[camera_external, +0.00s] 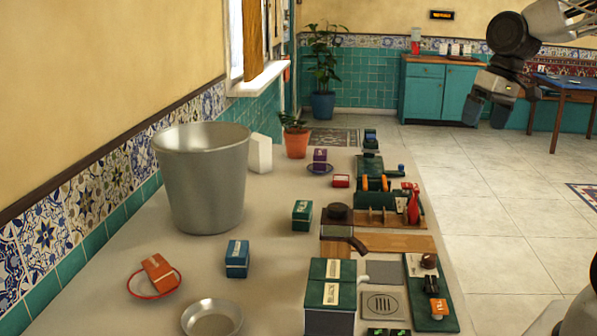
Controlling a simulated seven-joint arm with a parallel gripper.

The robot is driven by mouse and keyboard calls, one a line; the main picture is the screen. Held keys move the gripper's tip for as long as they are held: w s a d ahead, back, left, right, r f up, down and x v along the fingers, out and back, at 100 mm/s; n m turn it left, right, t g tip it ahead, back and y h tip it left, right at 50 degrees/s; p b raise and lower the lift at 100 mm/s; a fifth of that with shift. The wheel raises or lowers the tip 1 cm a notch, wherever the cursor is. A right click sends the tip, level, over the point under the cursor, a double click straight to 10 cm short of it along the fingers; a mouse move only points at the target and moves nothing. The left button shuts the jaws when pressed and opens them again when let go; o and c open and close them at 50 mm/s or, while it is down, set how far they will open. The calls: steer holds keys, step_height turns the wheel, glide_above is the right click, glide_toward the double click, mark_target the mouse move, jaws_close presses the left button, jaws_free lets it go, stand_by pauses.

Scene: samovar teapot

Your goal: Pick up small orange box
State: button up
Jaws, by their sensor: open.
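A small orange box (160,272) with a pale label lies tilted on a red-rimmed plate (140,291) at the front left of the counter. Another small orange item (438,308) sits on a dark green tray (416,266) at the front right; its exact shape is hard to tell. My gripper (487,110) is open and empty, pointing down at the upper right of the view. In the picture it is well to the right of the counter and far from both orange things.
A large metal bucket (202,180) stands by the tiled wall. Crowded items and a wooden board (395,243) fill the right side. The counter's middle has free room.

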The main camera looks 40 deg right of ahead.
steer(key=w+a+f+m+g+y, duration=0.1)
steer(key=w+a+f+m+y, duration=0.25)
steer(key=w+a, duration=0.85)
steer(key=w+a+f+m+g+y, duration=0.2)
steer(key=w+a+f+m+y, duration=0.15)
steer(key=w+a, duration=0.9)
steer(key=m+y, duration=0.4)
steer(key=m, duration=0.7)
glide_toward(161, 275)
steer(key=w, duration=0.1)
steer(key=w+f, duration=0.2)
steer(key=shift+w+a, duration=0.2)
steer(key=shift+a, duration=0.15)
steer(key=shift+a+f+t, duration=0.2)
steer(key=shift+t, duration=0.2)
steer(key=shift+x, duration=0.85)
steer(key=shift+a+f, duration=0.1)
steer(key=shift+a, duration=0.35)
